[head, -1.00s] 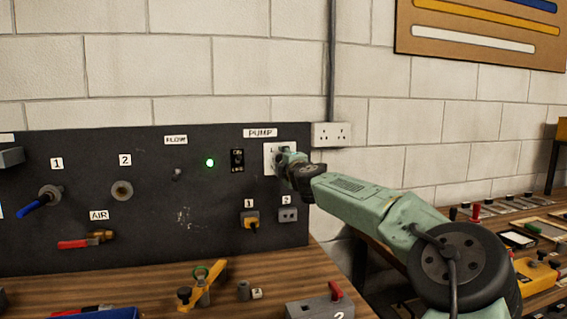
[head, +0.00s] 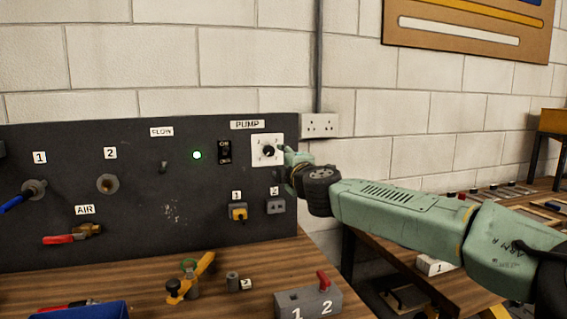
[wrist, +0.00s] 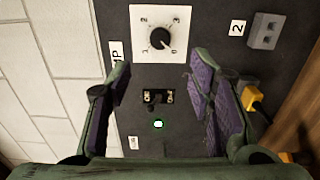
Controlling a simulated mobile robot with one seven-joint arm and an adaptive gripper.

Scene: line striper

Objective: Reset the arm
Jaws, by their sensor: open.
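My gripper (head: 287,160) is at the right edge of the black panel (head: 120,240), just right of the white PUMP dial plate (head: 276,140). In the wrist view its two purple-padded fingers (wrist: 160,75) are spread apart with nothing between them. The dial's black knob (wrist: 160,38) shows beyond the fingertips, clear of them. My green arm reaches in from the right of the head view, nearly level.
A black switch (head: 224,152) and a lit green lamp (head: 197,155) sit left of the dial. Sockets, one with a yellow plug (head: 238,212), are below. A grey block with a red lever (head: 308,300) stands on the wooden bench. A wall outlet (head: 319,125) is near my gripper.

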